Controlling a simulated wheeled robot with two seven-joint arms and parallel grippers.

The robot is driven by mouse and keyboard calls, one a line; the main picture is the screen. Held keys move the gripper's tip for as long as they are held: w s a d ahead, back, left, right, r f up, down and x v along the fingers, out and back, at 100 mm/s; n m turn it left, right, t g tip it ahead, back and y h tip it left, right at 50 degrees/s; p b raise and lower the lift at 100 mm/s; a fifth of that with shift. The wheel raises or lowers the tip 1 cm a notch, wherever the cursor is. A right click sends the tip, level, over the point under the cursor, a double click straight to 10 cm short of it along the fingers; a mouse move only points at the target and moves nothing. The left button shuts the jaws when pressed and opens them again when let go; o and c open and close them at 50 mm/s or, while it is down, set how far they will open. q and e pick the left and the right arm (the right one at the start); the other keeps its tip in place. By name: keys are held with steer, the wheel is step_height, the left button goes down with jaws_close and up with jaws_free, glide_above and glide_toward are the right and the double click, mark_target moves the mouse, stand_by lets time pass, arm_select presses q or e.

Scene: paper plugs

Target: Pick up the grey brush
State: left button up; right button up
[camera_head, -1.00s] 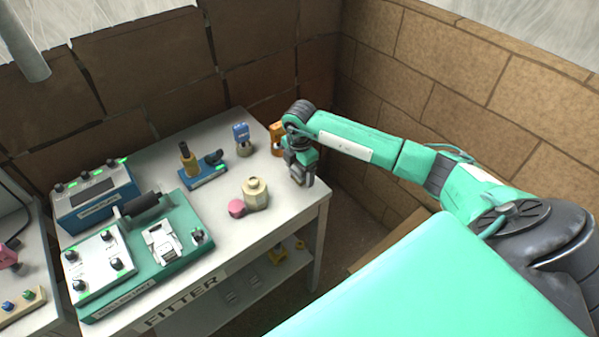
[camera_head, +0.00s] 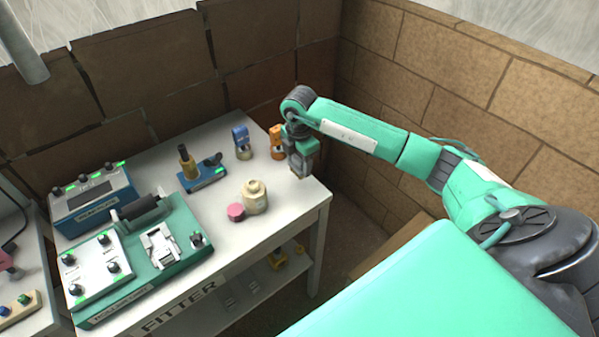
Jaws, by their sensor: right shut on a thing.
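My right gripper (camera_head: 302,172) points down over the right end of the white table (camera_head: 285,205). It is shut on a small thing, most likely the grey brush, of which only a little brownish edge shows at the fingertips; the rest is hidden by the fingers. A blue brush-like piece (camera_head: 241,142) and an orange one (camera_head: 277,142) stand on pale bases to the left of the gripper. No other grey brush shows on the table. My left gripper is out of view.
A cream knobbed container (camera_head: 254,196) and a pink round piece (camera_head: 235,212) stand left of the gripper. A blue stand (camera_head: 205,178) and a green machine (camera_head: 150,265) fill the table's left. Brick walls (camera_head: 450,70) close the back and right.

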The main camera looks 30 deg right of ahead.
step_height(320, 180, up, 16)
steer(key=b, duration=0.2)
steer(key=shift+f+b, duration=0.25)
steer(key=shift+b, duration=0.05)
steer(key=o, duration=0.4)
steer(key=shift+c, duration=1.3)
